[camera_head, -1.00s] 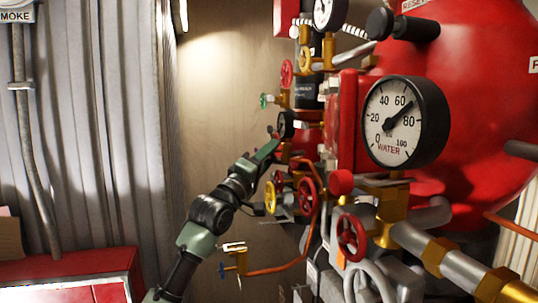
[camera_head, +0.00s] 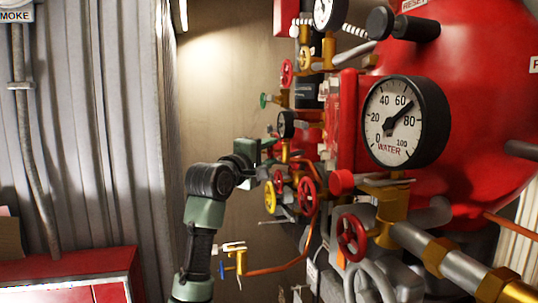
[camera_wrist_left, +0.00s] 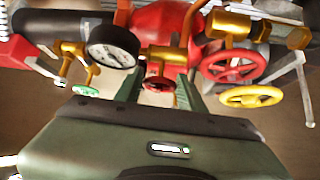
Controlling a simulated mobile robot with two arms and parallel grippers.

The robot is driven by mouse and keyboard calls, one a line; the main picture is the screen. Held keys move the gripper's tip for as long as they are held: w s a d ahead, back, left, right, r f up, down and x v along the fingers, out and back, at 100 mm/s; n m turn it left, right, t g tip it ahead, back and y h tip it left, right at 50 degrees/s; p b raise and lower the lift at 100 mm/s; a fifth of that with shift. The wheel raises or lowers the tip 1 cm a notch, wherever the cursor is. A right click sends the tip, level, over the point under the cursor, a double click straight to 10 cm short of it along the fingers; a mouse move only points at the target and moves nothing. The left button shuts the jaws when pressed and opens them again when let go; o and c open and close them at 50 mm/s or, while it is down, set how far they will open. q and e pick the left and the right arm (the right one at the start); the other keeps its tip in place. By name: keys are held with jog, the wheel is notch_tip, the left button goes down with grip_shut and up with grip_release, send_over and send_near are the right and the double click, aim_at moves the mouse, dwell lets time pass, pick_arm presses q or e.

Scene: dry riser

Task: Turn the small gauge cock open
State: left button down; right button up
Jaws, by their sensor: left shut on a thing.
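The small gauge cock is a red handle (camera_wrist_left: 158,83) on brass pipework, seen in the left wrist view between the two green fingers of my left gripper (camera_wrist_left: 157,88). The left gripper is shut on it. A small black-rimmed gauge (camera_wrist_left: 113,47) is just left of the cock in that view. In the head view my left gripper (camera_head: 268,149) is beside the pipe below the same small gauge (camera_head: 286,124). The cock is hard to make out there, as the gripper and pipework hide it. My right gripper is out of view.
A red handwheel (camera_wrist_left: 233,67) and a yellow handwheel (camera_wrist_left: 250,96) sit close right of the fingers in the wrist view. The large WATER gauge (camera_head: 405,121) and red vessel (camera_head: 465,80) fill the head view's right. A red cabinet (camera_head: 75,270) stands lower left.

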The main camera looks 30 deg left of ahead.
pick_arm(q)
jog(key=n+g, duration=0.2)
jog(key=r+n+g+h, duration=0.1)
jog(key=n+g, duration=0.1)
jog(key=shift+g, duration=0.3)
jog(key=shift+w+n+g+h, duration=0.1)
jog(key=shift+n+g+h, duration=0.4)
jog(key=shift+n+g, duration=0.3)
jog(key=shift+a+n+g+h, duration=0.15)
jog(key=shift+n+g+h, duration=0.55)
jog(key=shift+g, duration=0.3)
jog(key=shift+f, duration=0.1)
jog(key=c, duration=0.9)
grip_release()
jog(key=shift+w, duration=0.1)
jog(key=shift+a, duration=0.1)
